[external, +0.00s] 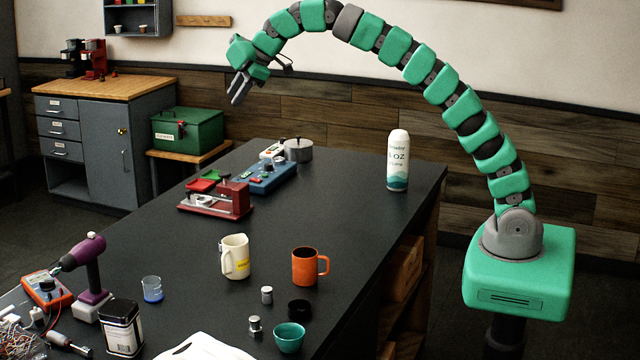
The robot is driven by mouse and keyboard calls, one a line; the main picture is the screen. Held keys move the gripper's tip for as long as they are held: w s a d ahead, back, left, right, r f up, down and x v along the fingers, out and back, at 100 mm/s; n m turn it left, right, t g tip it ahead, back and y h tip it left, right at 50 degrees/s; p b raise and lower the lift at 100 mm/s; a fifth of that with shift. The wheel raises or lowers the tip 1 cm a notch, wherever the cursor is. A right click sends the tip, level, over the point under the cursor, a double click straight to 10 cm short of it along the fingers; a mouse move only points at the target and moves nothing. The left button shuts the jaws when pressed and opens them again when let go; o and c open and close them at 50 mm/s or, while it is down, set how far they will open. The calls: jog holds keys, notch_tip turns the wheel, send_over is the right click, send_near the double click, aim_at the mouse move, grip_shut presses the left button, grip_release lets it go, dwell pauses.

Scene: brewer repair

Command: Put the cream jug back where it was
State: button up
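A cream jug (235,257) with a yellow mark stands upright on the dark table, left of the orange mug. Its handle is on the left side. My gripper (237,99) is high above the far part of the table, well away from the jug, with its grey fingers pointing down. Nothing shows between the fingers. They are too small and angled to tell how far apart they are.
An orange mug (305,266), a teal cup (289,338), small metal weights and a glass beaker (152,289) stand near the jug. A red device (215,199), a blue device (268,175) and a white bottle (398,160) stand farther back. The table's right middle (345,215) is clear.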

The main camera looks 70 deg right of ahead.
jog(key=s+d+r+m+t, duration=0.25)
jog(key=s+d+r, duration=0.2)
jog(key=r, duration=0.35)
jog(key=s+d+r+m+t, duration=0.2)
jog(key=s+d+r+m, duration=0.15)
jog(key=s+r, duration=0.4)
jog(key=s+d+r+m+t, duration=0.2)
jog(key=s+d+r, duration=0.1)
jog(key=s+r, duration=0.2)
jog(key=s+d+r+m+t+h, duration=0.1)
jog(key=s+d+r+m+t, duration=0.1)
jog(key=s+r, duration=0.4)
jog(key=s+d, duration=0.1)
jog(key=s, duration=0.3)
jog(key=shift+f, duration=0.1)
